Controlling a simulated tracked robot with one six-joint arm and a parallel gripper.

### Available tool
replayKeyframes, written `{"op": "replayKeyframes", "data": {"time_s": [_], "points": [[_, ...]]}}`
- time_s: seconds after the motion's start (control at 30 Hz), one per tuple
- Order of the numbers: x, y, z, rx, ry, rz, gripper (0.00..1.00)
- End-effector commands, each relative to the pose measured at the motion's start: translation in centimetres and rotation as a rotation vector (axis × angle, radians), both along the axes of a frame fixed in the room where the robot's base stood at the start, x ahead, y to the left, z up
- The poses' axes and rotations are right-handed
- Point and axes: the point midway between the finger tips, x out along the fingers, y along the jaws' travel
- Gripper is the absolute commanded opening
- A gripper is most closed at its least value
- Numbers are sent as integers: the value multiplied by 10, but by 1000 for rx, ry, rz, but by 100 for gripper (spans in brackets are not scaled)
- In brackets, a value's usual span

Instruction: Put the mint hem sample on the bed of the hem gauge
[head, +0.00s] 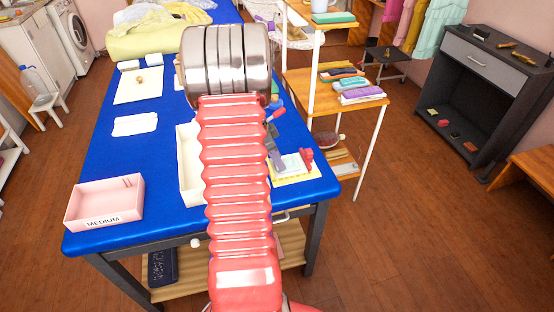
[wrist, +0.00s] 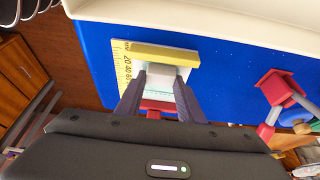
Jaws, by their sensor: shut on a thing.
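The hem gauge (wrist: 122,70) lies on the blue table in the wrist view, with a numbered yellow scale, a yellow bar along its top side and a red part below. In the head view the gauge (head: 297,178) shows to the right of my arm, with its red part upright. My gripper (wrist: 160,76) is shut on the mint hem sample (wrist: 158,92), a small pale piece between the fingers over the pale bed. The fingers hide part of the sample. I cannot tell whether it touches the bed.
A long cream tray (head: 187,185) lies left of my arm, its wall along the top of the wrist view. A pink MEDIUM box (head: 104,203) stands at the table's front left. A red tool (wrist: 280,88) lies right of the gauge in the wrist view. Wooden shelves (head: 350,100) stand beside the table.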

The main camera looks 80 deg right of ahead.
Motion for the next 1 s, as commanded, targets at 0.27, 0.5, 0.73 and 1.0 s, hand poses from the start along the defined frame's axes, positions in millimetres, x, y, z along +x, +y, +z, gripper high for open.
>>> {"op": "replayKeyframes", "data": {"time_s": [0.27,0.5,0.73,1.0], "points": [[0,0,-1,0,0,0,46],[0,0,-1,0,0,1,53],[2,0,3,-2,-1,1,53],[13,6,35,-4,-1,2,53]]}}
